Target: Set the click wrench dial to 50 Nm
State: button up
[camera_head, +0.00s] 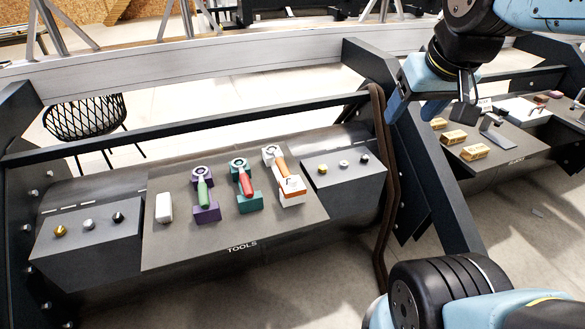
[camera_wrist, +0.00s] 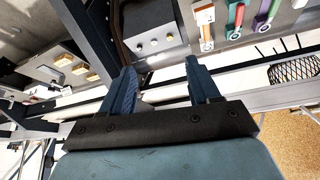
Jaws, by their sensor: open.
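Three wrench-like tools with round heads stand on a dark panel marked TOOLS in the head view: a green-handled one (camera_head: 203,190) on a purple block, a red-handled one (camera_head: 243,178) on a teal block, and an orange-handled one (camera_head: 277,162) on a white and orange block. I cannot tell which is the click wrench, and no dial reading is legible. In the wrist view, their tops show at the upper right, the orange-handled one (camera_wrist: 206,32) nearest. My gripper (camera_head: 416,112) is open and empty, up and right of the tools; its fingers (camera_wrist: 161,80) are spread apart.
The TOOLS panel (camera_head: 160,255) has a white block (camera_head: 164,207) at its left. Boxes with small knobs flank it, left (camera_head: 88,243) and right (camera_head: 345,180). A dark rail (camera_head: 180,127) runs behind. Slanted posts and a brown hose (camera_head: 383,200) separate the right-hand panel with yellow blocks (camera_head: 474,152).

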jog(key=w+a+f+n+g, duration=0.2)
jog(key=w+a+n, duration=0.15)
jog(key=w, duration=0.45)
jog(key=n+g, duration=0.3)
jog(key=n, duration=1)
send_over(293, 178)
notch_tip(293, 178, down, 21)
notch_tip(293, 178, down, 13)
jog(key=shift+f, duration=0.1)
jog(key=shift+c, duration=0.2)
